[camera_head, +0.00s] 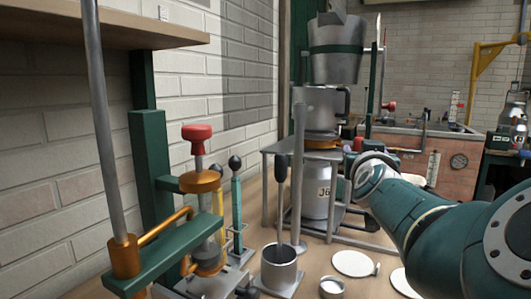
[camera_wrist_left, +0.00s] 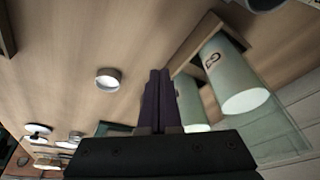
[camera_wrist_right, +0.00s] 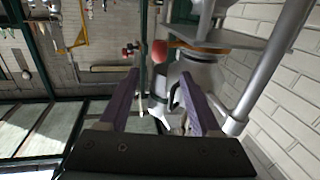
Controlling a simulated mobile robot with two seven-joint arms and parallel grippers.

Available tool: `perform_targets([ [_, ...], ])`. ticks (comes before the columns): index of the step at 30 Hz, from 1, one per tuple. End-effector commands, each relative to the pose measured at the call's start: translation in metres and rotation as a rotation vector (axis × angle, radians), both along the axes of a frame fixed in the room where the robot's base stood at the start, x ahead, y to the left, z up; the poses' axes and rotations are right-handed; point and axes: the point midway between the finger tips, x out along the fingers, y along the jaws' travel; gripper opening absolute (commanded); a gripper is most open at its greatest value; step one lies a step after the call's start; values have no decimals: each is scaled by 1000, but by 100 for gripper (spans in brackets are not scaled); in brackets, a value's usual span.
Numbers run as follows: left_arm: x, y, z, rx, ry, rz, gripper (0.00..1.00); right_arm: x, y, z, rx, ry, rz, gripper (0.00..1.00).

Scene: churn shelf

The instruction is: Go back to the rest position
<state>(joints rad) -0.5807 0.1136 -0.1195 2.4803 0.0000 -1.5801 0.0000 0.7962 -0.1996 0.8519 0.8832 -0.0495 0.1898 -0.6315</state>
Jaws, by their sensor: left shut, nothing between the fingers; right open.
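My left gripper (camera_wrist_left: 160,75) shows in the left wrist view with its two purple fingers closed together and nothing between them. Beyond it are a wooden surface, a small round metal cup (camera_wrist_left: 108,79) and a pale green labelled cylinder (camera_wrist_left: 235,80) to the right. My left arm does not show in the head view. My right gripper (camera_wrist_right: 158,78) shows in the right wrist view with its fingers apart and empty, facing the metal stand. In the head view my right arm reaches in from the right beside that stand; its fingers cannot be made out there.
The metal stand (camera_head: 270,152) holds a canister marked J6 (camera_head: 318,192) under a large bucket (camera_head: 335,65). A green press with a red knob (camera_head: 197,132) stands at left. A metal pot (camera_head: 279,268) and a white disc (camera_head: 353,263) are in front. A brick wall closes the left side.

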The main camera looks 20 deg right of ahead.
Motion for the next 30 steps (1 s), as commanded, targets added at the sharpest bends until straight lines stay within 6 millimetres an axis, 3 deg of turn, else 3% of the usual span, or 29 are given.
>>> perform_targets([
  [5,0,0,3,-1,0,0,0,-4,-3,-1,-6,15,4,65],
  [8,0,0,15,-1,0,0,0,-17,-13,-7,-23,78,32,65],
  [11,0,0,33,0,0,0,0,-44,-19,-15,-44,198,94,65],
  [14,0,0,53,2,0,-2,0,-80,-8,-24,-48,360,186,65],
  [17,0,1,72,4,-1,-4,0,-123,23,-35,-26,537,287,65],
  [23,0,2,103,8,-1,-7,0,-238,107,-50,75,894,472,65],
  [30,0,2,125,10,0,-7,0,-360,173,-38,200,1196,599,65],
])
